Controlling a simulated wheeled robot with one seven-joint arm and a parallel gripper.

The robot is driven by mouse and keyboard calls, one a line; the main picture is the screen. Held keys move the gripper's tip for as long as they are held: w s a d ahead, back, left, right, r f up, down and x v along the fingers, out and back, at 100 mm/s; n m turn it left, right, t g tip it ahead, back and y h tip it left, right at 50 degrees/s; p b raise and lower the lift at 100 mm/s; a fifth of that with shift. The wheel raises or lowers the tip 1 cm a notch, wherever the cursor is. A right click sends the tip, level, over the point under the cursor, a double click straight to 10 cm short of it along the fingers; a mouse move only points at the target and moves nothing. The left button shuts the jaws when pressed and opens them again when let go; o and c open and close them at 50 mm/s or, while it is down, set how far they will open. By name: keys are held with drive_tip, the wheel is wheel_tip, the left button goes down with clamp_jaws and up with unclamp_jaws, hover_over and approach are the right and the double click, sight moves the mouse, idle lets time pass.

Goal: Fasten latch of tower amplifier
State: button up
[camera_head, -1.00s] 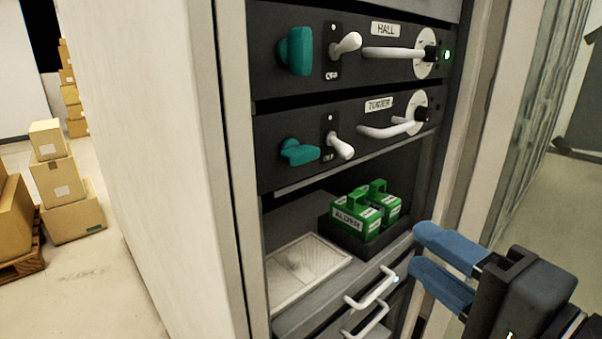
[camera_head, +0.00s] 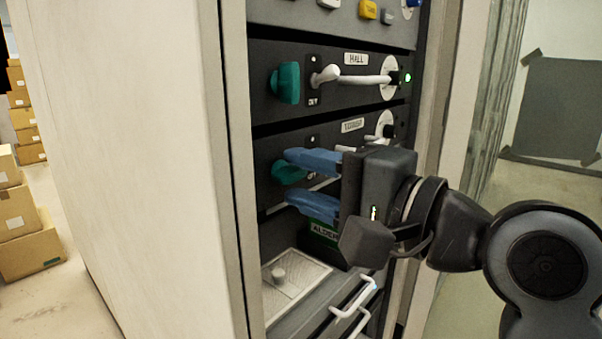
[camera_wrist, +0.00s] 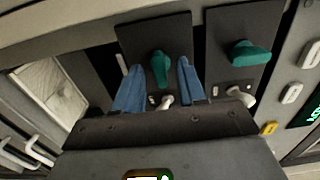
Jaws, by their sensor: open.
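The tower amplifier (camera_head: 262,140) is the dark panel labelled TOWER, below the HALL one. Its teal latch (camera_head: 287,173) lies crosswise at the left end; it also shows in the wrist view (camera_wrist: 158,68). My gripper (camera_head: 289,177) is open in front of this panel, with one blue finger above the latch and one below. In the wrist view my gripper (camera_wrist: 160,67) has the latch between its fingers, with gaps at both sides. A white toggle (camera_wrist: 166,101) shows between the fingers. My gripper hides much of the tower panel's right part in the head view.
The HALL panel (camera_head: 262,98) above has an upright teal latch (camera_head: 288,83) and a long white lever (camera_head: 365,79). Below is a shelf with a green ALDER block (camera_head: 322,232), partly hidden, and a light tray (camera_head: 300,275). White drawer handles (camera_head: 352,300) stick out below.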

drive_tip(key=shift+w+a, duration=0.3)
drive_tip(key=shift+a, duration=0.1)
clamp_jaws()
